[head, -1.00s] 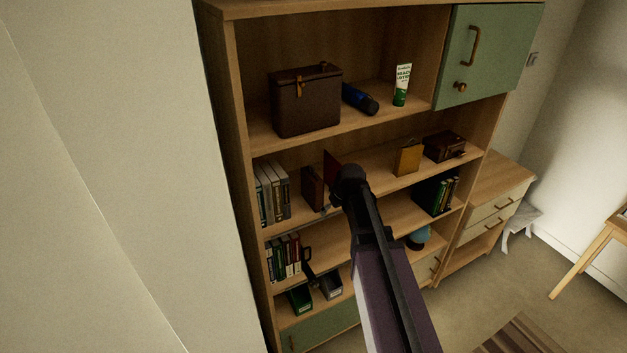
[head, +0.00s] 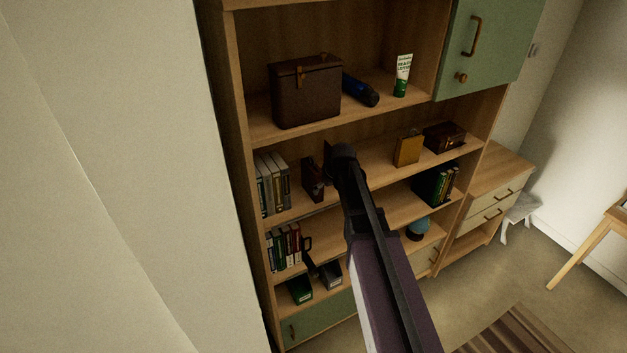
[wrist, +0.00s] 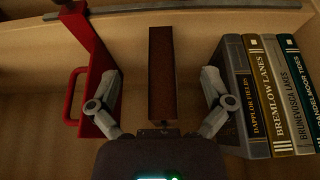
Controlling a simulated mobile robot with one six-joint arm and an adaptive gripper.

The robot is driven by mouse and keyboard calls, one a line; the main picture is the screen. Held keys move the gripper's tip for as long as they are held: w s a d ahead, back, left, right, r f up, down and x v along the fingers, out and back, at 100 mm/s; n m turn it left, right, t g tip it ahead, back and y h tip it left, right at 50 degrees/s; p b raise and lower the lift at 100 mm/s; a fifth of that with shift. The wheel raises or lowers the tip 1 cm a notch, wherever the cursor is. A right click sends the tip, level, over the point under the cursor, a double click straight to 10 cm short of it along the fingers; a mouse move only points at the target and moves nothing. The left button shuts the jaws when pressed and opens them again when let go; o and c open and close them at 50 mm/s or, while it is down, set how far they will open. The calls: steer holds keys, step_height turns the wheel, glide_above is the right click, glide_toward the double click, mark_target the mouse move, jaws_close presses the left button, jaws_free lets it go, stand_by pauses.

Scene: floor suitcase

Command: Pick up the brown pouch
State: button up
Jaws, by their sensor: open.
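The brown pouch (wrist: 162,75) stands upright and narrow on a shelf, between my two fingers in the wrist view. My gripper (wrist: 162,82) is open, with one finger on each side of the pouch and a visible gap on both sides. In the head view the pouch (head: 311,180) shows on the middle shelf, just right of a row of grey books. There my arm's end covers most of the gripper and the space to its right.
A row of books (wrist: 265,95) stands close beside the right finger in the wrist view. A red upright piece with a handle (wrist: 92,75) is close beside the left finger. A large brown case (head: 306,92) sits on the shelf above. A tan box (head: 408,150) stands farther right.

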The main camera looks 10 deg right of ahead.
mark_target(318, 171)
steer(key=shift+w+a, duration=0.25)
steer(key=shift+w, duration=0.4)
steer(key=shift+w+a, duration=0.2)
steer(key=shift+w, duration=0.4)
steer(key=w, duration=0.2)
steer(key=w+a, duration=0.1)
steer(key=w, duration=0.1)
steer(key=shift+w+a, duration=0.15)
steer(key=shift+w+a+f+b, duration=0.1)
steer(key=shift+w+f+b, duration=0.1)
steer(key=shift+f+b, duration=0.4)
steer(key=shift+r, duration=0.1)
steer(key=c, duration=1.2)
